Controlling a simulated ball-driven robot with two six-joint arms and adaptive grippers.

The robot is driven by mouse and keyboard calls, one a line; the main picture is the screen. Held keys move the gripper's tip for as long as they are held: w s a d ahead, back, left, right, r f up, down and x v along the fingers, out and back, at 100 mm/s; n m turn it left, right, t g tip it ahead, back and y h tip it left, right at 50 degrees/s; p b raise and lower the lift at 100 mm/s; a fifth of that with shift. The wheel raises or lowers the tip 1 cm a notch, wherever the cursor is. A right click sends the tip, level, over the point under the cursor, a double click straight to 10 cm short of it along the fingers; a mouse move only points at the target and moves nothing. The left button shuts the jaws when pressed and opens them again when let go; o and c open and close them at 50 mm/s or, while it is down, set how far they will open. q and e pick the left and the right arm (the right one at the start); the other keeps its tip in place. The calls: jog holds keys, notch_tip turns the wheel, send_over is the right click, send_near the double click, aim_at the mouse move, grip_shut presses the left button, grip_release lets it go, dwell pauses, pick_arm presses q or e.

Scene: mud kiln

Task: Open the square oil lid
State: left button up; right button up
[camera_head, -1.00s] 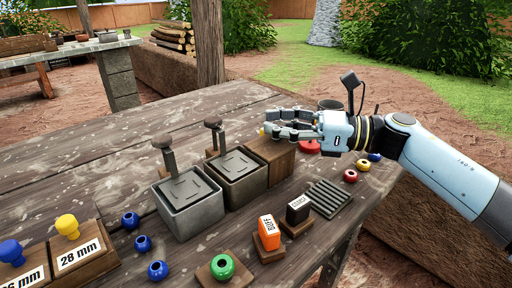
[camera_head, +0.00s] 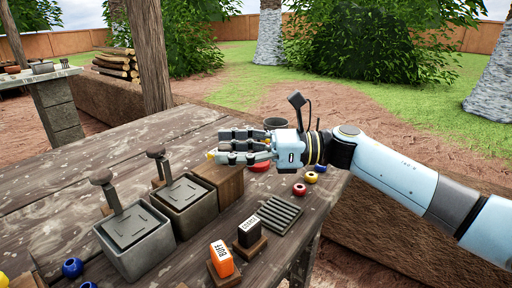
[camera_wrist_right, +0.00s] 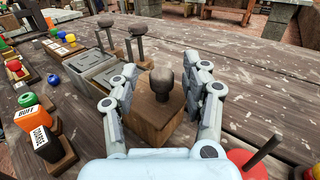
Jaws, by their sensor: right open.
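Two square grey metal boxes stand side by side on the table, the front box (camera_head: 137,243) and the rear box (camera_head: 190,205). Each has a flat slotted lid and an upright lever with a brown knob. A square wooden block (camera_head: 222,182) stands just behind them, and it has a dark round knob (camera_wrist_right: 162,80) on top in the right wrist view. I cannot tell which is the square oil one. My right gripper (camera_head: 236,147) is open above the wooden block. In the right wrist view its fingers (camera_wrist_right: 163,70) are spread on either side of the knob, which shows between them.
Orange (camera_head: 221,258) and black (camera_head: 249,232) stamps stand in front of the block, beside a ribbed dark plate (camera_head: 279,214). Red, yellow and blue rings and a red disc (camera_wrist_right: 250,163) lie to the right. The table's rear left is clear.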

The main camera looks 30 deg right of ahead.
jog(key=v, duration=1.1)
